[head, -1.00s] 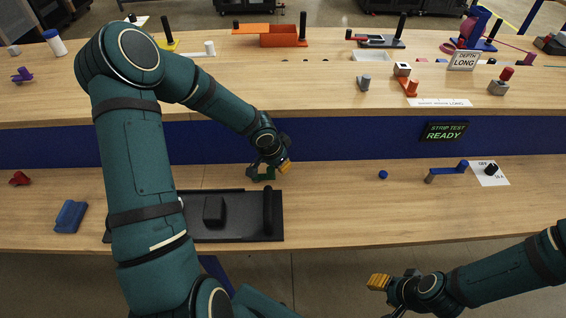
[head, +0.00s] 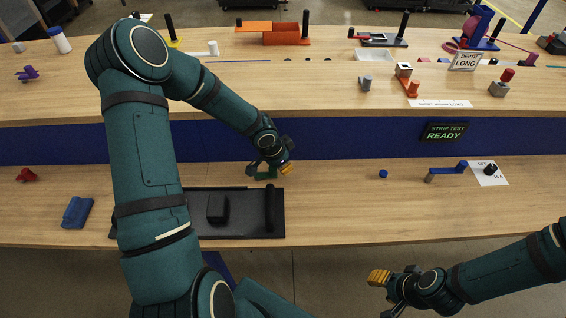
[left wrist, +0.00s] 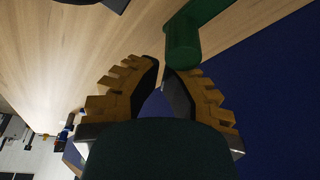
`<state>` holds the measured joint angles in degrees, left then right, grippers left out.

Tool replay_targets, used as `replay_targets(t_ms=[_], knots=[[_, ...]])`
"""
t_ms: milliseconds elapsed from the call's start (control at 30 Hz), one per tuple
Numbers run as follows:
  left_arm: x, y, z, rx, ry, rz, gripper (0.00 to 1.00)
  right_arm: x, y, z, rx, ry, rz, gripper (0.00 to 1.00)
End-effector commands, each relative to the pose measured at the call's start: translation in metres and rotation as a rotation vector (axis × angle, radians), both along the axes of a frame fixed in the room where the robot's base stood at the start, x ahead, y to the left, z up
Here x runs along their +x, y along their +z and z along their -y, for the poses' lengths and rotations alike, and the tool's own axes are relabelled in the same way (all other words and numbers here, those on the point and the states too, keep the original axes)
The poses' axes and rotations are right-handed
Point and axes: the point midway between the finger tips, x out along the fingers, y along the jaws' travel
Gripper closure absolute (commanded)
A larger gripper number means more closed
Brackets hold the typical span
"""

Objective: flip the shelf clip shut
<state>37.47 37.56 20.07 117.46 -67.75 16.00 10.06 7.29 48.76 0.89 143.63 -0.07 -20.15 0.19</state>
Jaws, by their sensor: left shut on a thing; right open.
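A small green piece (head: 265,174), likely the shelf clip, is at the back of the near bench, against the blue panel. In the left wrist view its rounded end (left wrist: 183,42) is right at the fingertips. My left gripper (head: 279,171) reaches down to it from the left. Its yellow ridged fingers are nearly together, shut on the green piece at the tips (left wrist: 165,70); the exact contact is hard to see. My right gripper (head: 382,292) is open and empty, low at the front, off the bench edge.
A black tray (head: 240,225) with a block and upright bar lies in front of the left gripper. A blue block (head: 77,213) and a red piece (head: 26,174) lie to the left. A blue knob (head: 383,174) and blue lever (head: 446,170) stand right. Bare bench lies between.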

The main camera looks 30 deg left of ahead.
Motion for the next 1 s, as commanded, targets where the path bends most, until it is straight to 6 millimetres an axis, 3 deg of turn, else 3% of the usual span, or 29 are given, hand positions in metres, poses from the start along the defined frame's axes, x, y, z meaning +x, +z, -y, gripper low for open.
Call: replay_targets(t_ms=[533,1000], knots=[[-0.02,0.002,0.009,-0.002,-0.256,-0.004,1.0,0.001,0.041,0.0,-0.001,-0.006,0.002,0.56],[-0.038,-0.001,0.013,0.001,-0.269,-0.002,1.0,-0.001,0.032,0.0,0.0,-0.005,-0.002,0.56]])
